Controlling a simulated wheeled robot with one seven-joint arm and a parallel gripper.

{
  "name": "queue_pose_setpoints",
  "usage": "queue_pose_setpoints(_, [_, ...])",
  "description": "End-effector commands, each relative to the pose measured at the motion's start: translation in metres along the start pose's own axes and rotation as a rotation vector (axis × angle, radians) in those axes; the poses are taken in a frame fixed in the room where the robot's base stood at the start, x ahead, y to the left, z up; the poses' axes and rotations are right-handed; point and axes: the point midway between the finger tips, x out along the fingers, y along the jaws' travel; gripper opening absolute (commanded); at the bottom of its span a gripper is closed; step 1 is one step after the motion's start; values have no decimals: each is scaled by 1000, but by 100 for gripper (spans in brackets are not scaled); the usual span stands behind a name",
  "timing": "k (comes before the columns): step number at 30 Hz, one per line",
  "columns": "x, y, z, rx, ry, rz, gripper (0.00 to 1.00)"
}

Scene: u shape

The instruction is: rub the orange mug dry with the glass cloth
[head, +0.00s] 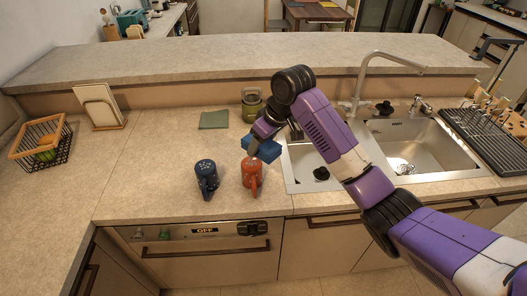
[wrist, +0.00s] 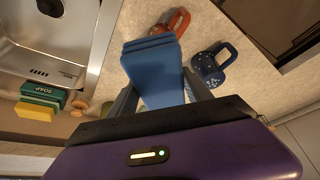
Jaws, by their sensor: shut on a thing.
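The orange mug (head: 252,174) stands upright on the counter left of the sink. In the wrist view the orange mug (wrist: 178,22) is partly hidden behind the cloth. My gripper (head: 264,136) is shut on a folded blue cloth (wrist: 154,62). In the wrist view my gripper (wrist: 160,88) has a finger on each side of the cloth.
A dark blue speckled mug (head: 206,178) stands close left of the orange mug. A green folded cloth (head: 214,120) and a green-grey canister (head: 252,106) lie behind. The sink (head: 310,178) is to the right. A wire basket (head: 42,146) stands far left. The left counter is mostly clear.

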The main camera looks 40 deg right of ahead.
Motion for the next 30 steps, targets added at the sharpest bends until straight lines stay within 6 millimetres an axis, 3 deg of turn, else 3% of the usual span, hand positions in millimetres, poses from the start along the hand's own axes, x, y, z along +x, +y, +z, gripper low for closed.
queue_pose_setpoints(9, [-14,0,-13,0,1,0,25])
queue_pose_setpoints(30, [-10,5,-11,5,1,3,25])
